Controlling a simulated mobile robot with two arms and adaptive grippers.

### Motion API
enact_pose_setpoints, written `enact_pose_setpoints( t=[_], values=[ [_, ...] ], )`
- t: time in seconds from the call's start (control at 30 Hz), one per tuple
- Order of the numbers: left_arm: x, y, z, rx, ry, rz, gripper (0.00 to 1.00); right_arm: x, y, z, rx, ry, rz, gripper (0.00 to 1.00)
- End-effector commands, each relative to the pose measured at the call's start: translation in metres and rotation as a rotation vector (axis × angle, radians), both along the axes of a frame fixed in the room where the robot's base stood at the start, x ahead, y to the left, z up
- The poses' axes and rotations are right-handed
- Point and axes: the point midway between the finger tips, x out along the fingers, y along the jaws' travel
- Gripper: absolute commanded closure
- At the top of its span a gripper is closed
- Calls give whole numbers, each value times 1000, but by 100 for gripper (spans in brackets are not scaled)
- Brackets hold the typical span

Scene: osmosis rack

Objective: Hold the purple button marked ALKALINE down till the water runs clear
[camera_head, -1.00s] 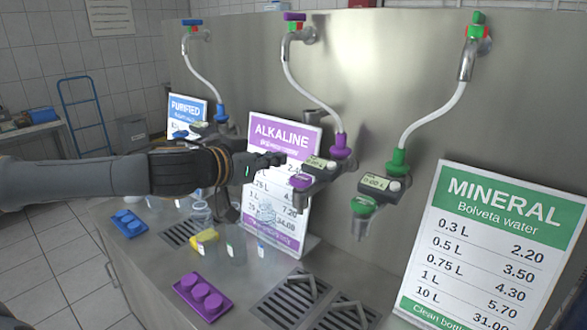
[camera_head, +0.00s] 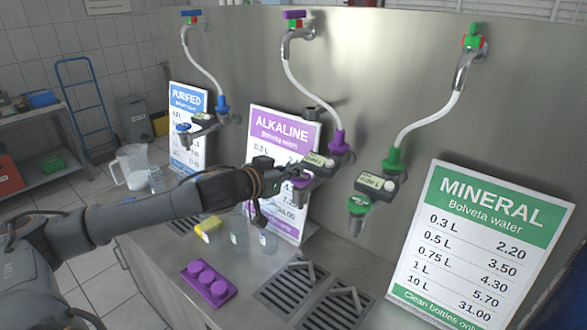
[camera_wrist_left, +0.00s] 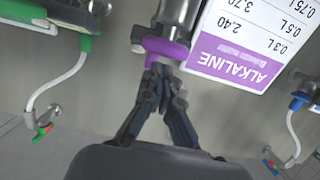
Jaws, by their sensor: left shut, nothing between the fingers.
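The purple part of the ALKALINE dispenser (camera_head: 301,177) sits on the middle tap unit, below its small display (camera_head: 318,160). In the left wrist view a purple piece (camera_wrist_left: 165,49) lies just beyond my fingertips; I cannot tell whether they touch it. No ALKALINE marking is readable on it. The ALKALINE price sign (camera_head: 268,136) stands behind, partly covered by my arm. My left gripper (camera_head: 284,181) is shut and empty at the purple part; its fingers also show in the left wrist view (camera_wrist_left: 164,78). I see no running water. My right gripper is not in view.
The green MINERAL dispenser (camera_head: 359,205) hangs close on the right, with its sign (camera_head: 480,240) beyond. A purple tray with round caps (camera_head: 209,285), a yellow item (camera_head: 208,227) and clear bottles stand on the steel counter. Drain grates (camera_head: 290,287) lie in front.

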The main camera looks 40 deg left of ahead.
Motion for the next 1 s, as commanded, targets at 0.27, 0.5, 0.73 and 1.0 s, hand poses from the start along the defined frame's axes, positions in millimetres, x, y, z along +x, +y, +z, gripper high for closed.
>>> enact_pose_setpoints(
  t=[0.27, 0.5, 0.73, 1.0],
  values=[
    [0, 0, -7, 0, -1, 1, 100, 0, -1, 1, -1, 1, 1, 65],
    [0, 0, -11, -1, 0, 0, 100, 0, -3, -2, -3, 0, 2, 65],
    [0, 0, -28, -2, 1, 1, 100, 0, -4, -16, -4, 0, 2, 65],
    [-1, 0, -27, -1, 4, 1, 100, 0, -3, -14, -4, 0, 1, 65]
  ],
)
